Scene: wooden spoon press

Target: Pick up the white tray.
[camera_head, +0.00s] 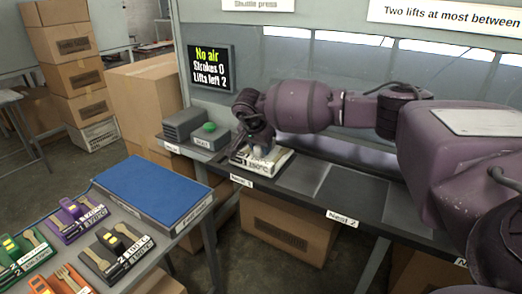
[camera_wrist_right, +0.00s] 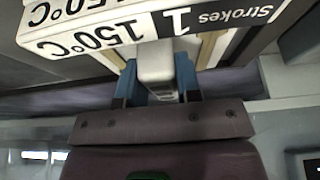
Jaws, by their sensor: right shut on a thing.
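The white tray (camera_head: 272,166) is at the first nest of the dark press bench, labelled "150°C". My right gripper (camera_head: 257,148) is over it from above. In the right wrist view, the blue fingers of the right gripper (camera_wrist_right: 156,88) are shut on a white upright grip of the tray (camera_wrist_right: 155,62). The tray's label there reads "Strokes 1" and "150°C". I cannot tell whether the tray touches the nest. My left gripper is not in view.
A screen (camera_head: 211,67) reads "No air, Strokes 0, Lifts left 2". A green button (camera_head: 209,127) sits left of the tray. A flat plate (camera_head: 303,177) and Nest 2 (camera_head: 342,218) lie right. A blue mat (camera_head: 152,186) is clear; purple, black, green and orange trays stand nearby.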

